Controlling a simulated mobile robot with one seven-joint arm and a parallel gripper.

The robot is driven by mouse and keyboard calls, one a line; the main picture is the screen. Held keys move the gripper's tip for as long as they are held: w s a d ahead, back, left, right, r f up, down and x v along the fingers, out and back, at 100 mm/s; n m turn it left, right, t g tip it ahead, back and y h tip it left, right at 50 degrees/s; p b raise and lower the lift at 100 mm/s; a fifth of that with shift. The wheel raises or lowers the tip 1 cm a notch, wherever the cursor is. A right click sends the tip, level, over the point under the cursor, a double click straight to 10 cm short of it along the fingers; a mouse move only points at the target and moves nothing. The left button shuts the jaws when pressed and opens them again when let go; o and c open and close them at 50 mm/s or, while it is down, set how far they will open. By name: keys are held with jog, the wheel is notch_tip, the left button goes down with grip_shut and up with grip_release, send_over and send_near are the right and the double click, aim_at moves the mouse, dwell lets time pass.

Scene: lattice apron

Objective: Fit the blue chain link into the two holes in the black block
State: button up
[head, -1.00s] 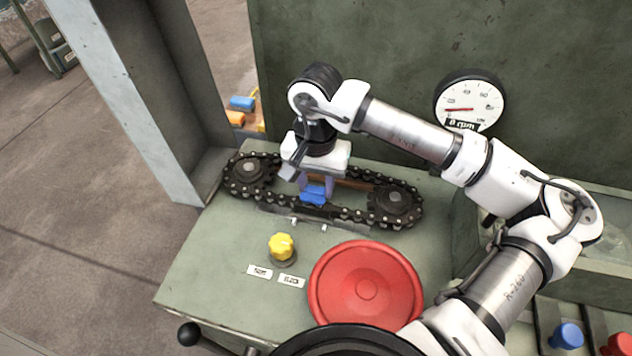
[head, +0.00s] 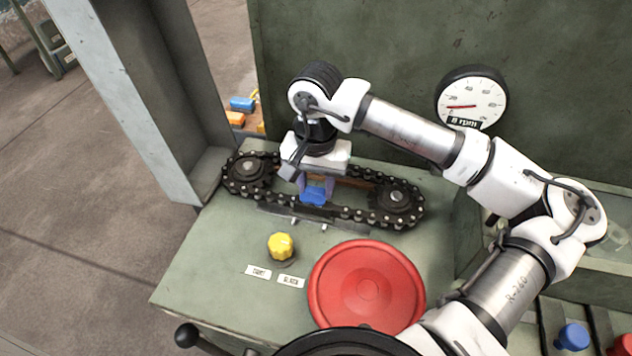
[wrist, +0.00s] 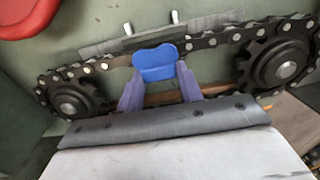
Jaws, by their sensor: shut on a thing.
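The blue chain link (wrist: 156,63) is a two-lobed plate between the purple-blue fingers of my gripper (wrist: 159,82) in the wrist view. My gripper is shut on it. The link is at the near run of the black chain (wrist: 220,38), between stretches of chain on either side. It also shows in the head view (head: 314,196), below my gripper (head: 316,185). I cannot clearly make out the black block or its two holes, and I cannot tell whether the link's pins are seated.
The chain loops around two dark sprockets (head: 248,170) (head: 392,203). A grey bar (wrist: 165,32) with two metal pins lies beside the chain. A yellow knob (head: 281,246) and a large red disc (head: 366,288) are nearer. A gauge (head: 471,98) is on the back panel.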

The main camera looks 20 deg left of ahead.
jog(key=shift+f+b, duration=0.3)
jog(key=shift+b, duration=0.4)
jog(key=o, duration=1.7)
jog(key=shift+r+p, duration=2)
jog(key=shift+r, duration=2.35)
jog(key=shift+s+f, duration=0.1)
